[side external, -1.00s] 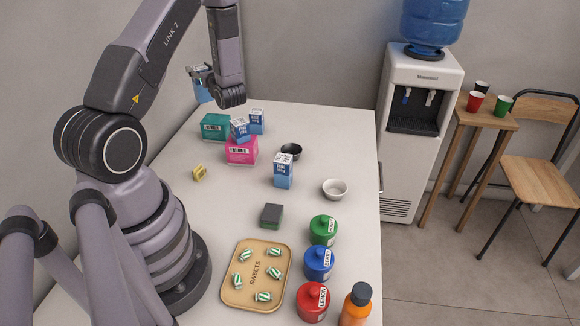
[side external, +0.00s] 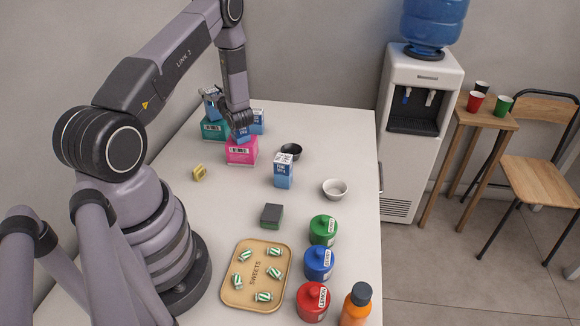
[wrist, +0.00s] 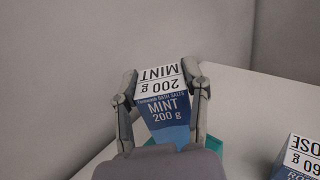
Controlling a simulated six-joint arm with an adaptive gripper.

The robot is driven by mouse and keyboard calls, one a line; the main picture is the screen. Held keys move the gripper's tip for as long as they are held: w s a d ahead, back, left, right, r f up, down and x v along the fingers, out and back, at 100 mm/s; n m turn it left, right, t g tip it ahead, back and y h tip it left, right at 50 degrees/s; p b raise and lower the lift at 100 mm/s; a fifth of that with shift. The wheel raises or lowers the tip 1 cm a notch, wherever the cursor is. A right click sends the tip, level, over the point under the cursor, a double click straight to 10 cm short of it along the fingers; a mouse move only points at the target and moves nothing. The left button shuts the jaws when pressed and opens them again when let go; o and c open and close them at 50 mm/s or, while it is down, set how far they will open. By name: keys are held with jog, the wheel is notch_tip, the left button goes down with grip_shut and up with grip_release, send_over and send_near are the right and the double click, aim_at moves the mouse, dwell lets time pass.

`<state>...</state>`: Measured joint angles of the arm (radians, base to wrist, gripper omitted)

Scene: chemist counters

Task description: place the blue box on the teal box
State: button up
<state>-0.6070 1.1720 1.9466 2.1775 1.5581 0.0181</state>
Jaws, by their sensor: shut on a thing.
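My gripper (wrist: 160,100) is shut on a blue box (wrist: 165,120) with a white top, marked MINT 200 g in the wrist view. In the side external view the held blue box (side external: 213,114) is partly hidden by my gripper. It is upright, directly over or on the teal box (side external: 212,131); I cannot tell whether they touch. The teal box stands at the back left of the counter, partly hidden by my arm. In the wrist view a strip of the teal box (wrist: 213,143) shows beneath the held box.
A pink box (side external: 241,152) stands close by, with a blue box (side external: 238,136) on it, partly hidden by my wrist. Another blue box (side external: 258,122) is behind it. A blue-and-white box (side external: 284,173), black bowl (side external: 291,151) and yellow item (side external: 200,174) stand nearer.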

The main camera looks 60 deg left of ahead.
jog(key=o, duration=1.2)
jog(key=shift+f, duration=0.15)
